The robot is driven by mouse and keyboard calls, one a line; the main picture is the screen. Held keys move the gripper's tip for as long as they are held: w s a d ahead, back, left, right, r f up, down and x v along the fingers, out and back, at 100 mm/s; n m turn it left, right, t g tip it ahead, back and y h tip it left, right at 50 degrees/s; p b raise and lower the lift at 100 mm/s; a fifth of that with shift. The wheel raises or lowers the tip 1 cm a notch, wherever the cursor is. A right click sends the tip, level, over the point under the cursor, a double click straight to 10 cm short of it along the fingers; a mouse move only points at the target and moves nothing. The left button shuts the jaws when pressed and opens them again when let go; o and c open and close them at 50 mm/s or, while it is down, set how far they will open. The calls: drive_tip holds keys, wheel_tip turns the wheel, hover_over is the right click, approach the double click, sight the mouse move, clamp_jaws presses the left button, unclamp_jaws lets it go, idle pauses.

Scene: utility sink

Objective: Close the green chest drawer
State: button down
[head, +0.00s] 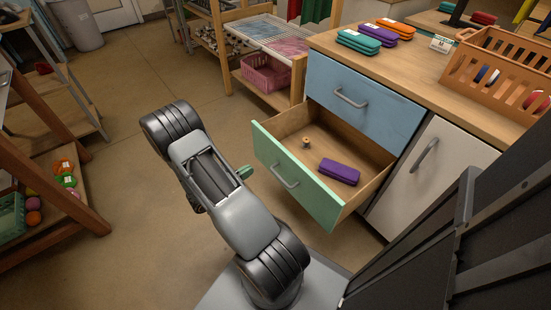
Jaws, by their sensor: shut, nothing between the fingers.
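The green chest drawer (312,194) stands pulled out of the wooden-topped chest, low on its left side, below a blue drawer (362,100). Its green front bears a metal bar handle (285,175). Inside lie a purple case (339,172) and a small wooden knob-like piece (306,142). My gripper (244,173) shows only as a small green-tipped end beside my arm link, left of the drawer front. It is shut and empty, with a visible gap in the picture between it and the front. Most of it is hidden behind my arm.
The blue drawer and white door (438,172) are closed. On the top sit colored cases (358,41) and an orange basket (500,68). A wooden rack (45,165) stands at left, a shelf with a pink basket (266,74) behind. Bare floor (130,75) lies between.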

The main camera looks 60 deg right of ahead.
sight(281, 151)
drive_tip(key=b+x, duration=0.2)
drive_tip(key=x, duration=0.9)
drive_tip(key=shift+s+f+b, duration=0.15)
drive_tip(key=shift+b, duration=0.15)
drive_tip(key=shift+s+d, duration=0.2)
drive_tip(key=shift+d, duration=0.5)
drive_tip(key=shift+d, duration=0.1)
